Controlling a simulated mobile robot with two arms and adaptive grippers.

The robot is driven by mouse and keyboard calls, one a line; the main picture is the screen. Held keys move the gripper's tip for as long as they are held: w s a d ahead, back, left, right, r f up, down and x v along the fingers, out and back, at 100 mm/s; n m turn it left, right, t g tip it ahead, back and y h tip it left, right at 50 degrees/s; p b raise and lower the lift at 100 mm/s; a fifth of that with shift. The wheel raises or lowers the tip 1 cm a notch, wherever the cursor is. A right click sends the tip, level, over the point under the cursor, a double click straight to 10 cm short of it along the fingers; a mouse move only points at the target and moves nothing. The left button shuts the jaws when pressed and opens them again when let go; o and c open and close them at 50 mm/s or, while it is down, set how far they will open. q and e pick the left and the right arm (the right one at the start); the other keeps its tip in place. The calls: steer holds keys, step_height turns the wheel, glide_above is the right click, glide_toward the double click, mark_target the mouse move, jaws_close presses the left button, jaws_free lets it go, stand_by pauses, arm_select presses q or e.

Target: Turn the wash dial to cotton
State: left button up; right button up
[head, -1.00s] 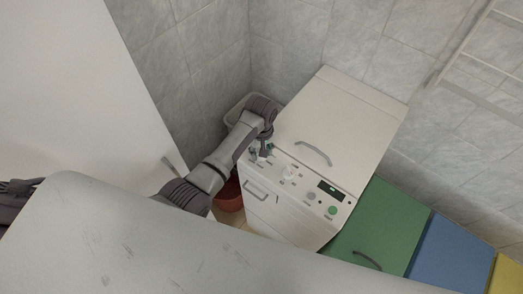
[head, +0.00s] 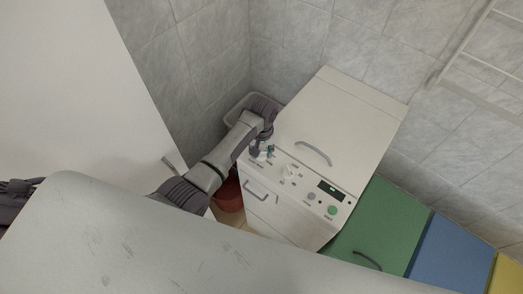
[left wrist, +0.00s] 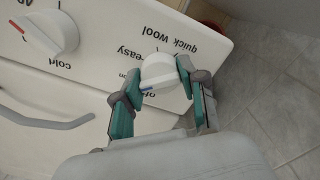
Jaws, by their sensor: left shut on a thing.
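The wash dial (left wrist: 159,72) is a white round knob with a blue mark at its lower left in the left wrist view. The words quick, wool and easy are printed around it; I cannot see the word cotton. My left gripper (left wrist: 160,82) is shut on the dial, one teal finger on each side. In the head view, the left gripper (head: 262,151) is at the left end of the control panel on the white washing machine (head: 335,125), and covers the dial there. My right gripper is not in view.
A second knob (left wrist: 46,33), with a red mark and the word cold near it, is on the same panel. A display (head: 331,190) and green button (head: 331,210) are at the panel's right. A red bucket (head: 228,196) stands left of the machine, a green cabinet (head: 380,228) right.

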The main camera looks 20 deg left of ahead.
arm_select(q)
steer(key=o, duration=1.1)
steer(key=shift+o, duration=0.2)
steer(key=shift+r, duration=0.1)
step_height(320, 180, up, 12)
